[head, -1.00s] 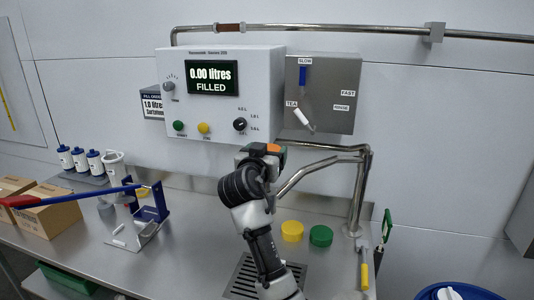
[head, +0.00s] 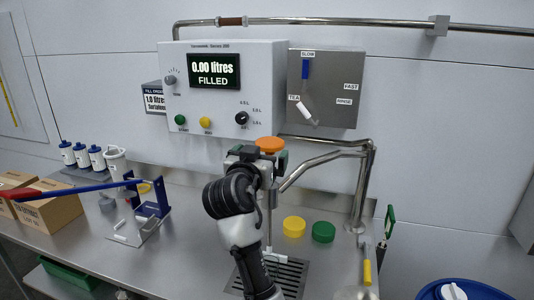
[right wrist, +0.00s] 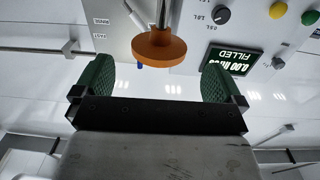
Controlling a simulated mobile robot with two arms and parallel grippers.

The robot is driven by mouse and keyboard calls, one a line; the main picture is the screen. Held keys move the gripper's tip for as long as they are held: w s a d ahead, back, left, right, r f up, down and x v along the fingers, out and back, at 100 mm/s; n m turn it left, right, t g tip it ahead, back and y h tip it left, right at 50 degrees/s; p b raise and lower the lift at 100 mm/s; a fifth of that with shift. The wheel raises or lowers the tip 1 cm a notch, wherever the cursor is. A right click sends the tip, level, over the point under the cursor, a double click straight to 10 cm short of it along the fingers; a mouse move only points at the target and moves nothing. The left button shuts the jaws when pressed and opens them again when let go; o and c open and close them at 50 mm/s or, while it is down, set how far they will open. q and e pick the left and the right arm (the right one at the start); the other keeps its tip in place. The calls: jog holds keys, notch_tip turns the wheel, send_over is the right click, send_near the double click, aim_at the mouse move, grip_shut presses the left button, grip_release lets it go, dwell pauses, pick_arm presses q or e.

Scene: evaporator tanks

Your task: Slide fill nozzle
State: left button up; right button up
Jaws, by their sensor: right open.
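The fill nozzle appears as a thin metal rod (head: 269,222) with an orange round disc (head: 270,143) at its top, below the control box. The rod's lower end reaches a pale crosspiece above the drain grate. My right gripper (head: 258,155) is at the disc, overlapping its lower left side in the head view. In the right wrist view, the orange disc (right wrist: 159,48) shows between and beyond the green finger pads of my open right gripper (right wrist: 160,82). No contact shows there. My arm hides part of the nozzle in the head view. My left gripper is out of view.
The control box (head: 218,120) reads 0.00 litres filled. A grey lever panel (head: 335,85) is to its right. A bent steel pipe (head: 362,185) stands right of the nozzle. Yellow (head: 294,227) and green (head: 323,232) caps sit on the counter beside the drain grate (head: 290,274).

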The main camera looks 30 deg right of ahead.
jog(key=v, duration=0.4)
jog(key=shift+s+a+b, duration=0.25)
jog(key=shift+a+b, duration=0.1)
jog(key=shift+b, duration=0.05)
